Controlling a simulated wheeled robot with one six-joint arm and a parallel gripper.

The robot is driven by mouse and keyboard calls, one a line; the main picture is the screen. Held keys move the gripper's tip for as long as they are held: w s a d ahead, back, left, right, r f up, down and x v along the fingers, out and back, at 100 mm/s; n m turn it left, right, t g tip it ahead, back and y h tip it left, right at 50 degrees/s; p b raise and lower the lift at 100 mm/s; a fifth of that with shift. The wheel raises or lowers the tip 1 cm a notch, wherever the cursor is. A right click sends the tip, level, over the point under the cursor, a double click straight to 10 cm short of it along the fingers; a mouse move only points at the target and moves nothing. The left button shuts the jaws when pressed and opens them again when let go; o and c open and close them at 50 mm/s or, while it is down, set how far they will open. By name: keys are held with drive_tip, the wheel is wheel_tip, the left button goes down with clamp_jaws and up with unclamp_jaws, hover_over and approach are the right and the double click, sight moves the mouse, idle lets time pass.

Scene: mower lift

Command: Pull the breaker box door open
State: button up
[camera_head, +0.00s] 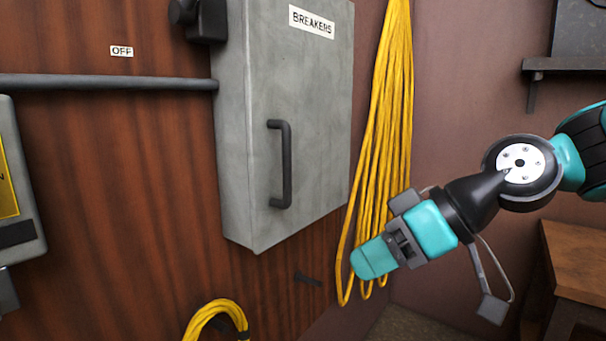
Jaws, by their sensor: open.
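The grey breaker box (232,150) is mounted on the brown wood-panel wall, left of centre. Its door (315,110) carries a "BREAKERS" label and looks closed. A dark vertical bar handle (286,165) stands out from the left part of the door. My gripper (372,262) is to the right of and below the handle, apart from it, pointing left and down. It is in front of the hanging yellow cable. I see nothing held in it, and the gap between its fingers is hard to make out from this side.
A yellow cable bundle (384,110) hangs just right of the box, behind my gripper. A grey conduit (110,83) meets the box's left side under an "OFF" label (121,51). A coiled yellow cable (213,312) is below. A wooden bench (577,258) stands at the right.

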drive_tip(key=w+d+r+n+t+y+b, duration=0.1)
drive_tip(key=w+d+r+t+y, duration=0.15)
drive_tip(key=w, duration=0.45)
drive_tip(key=w+d+r+n+t+y+b, duration=0.15)
drive_tip(key=w+r+y, duration=0.25)
drive_tip(key=w, duration=0.4)
drive_tip(key=p, duration=0.8)
hover_over(288, 198)
drive_tip(key=shift+w+a+t, duration=0.1)
drive_tip(key=shift+w+t, duration=0.35)
drive_tip(key=shift+t, duration=0.05)
drive_tip(key=shift+f, duration=0.1)
clamp_jaws()
